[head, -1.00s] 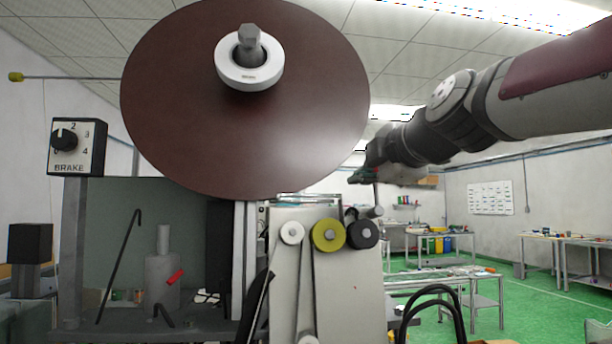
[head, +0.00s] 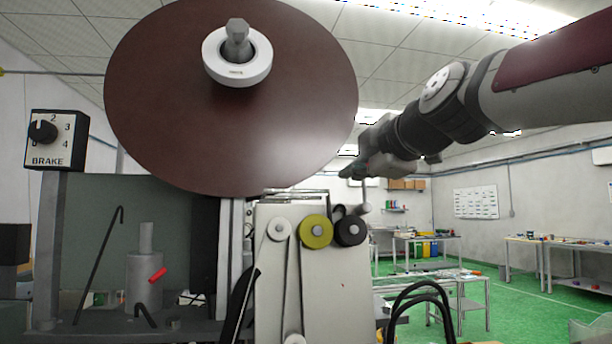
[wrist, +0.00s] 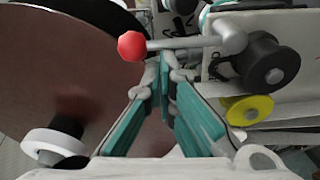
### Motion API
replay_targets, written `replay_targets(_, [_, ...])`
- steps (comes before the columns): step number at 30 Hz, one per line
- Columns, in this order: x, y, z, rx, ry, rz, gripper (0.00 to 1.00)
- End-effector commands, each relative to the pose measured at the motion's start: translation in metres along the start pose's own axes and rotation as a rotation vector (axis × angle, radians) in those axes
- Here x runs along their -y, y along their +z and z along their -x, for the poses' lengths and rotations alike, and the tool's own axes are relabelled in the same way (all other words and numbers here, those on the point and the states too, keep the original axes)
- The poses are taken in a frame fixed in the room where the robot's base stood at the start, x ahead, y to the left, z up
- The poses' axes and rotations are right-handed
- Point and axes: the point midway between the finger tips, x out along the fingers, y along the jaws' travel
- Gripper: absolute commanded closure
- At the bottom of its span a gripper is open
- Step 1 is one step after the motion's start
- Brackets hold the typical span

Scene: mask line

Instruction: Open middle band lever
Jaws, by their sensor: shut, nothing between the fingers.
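The lever shows in the wrist view as a grey rod with a red ball knob (wrist: 132,46), running right to a grey pivot (wrist: 231,36) beside the black roller (wrist: 265,62). In the head view a grey part of the lever (head: 365,207) shows just above the black roller (head: 351,231); the red knob is hidden there. My gripper (wrist: 165,62) is shut and empty, its teal-sided fingers pointing at the rod, right of the knob. I cannot tell whether the tips touch the rod. In the head view my gripper (head: 350,172) is right of the big disc's lower edge.
A large brown disc (head: 230,120) with a white hub stands close on the left. A yellow roller (head: 316,231) and white rollers sit on the pale machine panel (head: 325,290). A brake dial box (head: 56,140) is far left. Black cables (head: 420,300) loop at lower right.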

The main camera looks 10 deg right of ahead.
Motion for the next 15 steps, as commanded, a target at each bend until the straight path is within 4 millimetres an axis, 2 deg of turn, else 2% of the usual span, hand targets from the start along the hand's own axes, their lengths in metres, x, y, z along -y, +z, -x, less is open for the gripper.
replay_targets(8, [-0.001, 0.006, -0.001, 0.0, 0.014, -0.083, 1.0])
replay_targets(15, [-0.003, 0.018, 0.001, 0.0, 0.04, -0.258, 1.0])
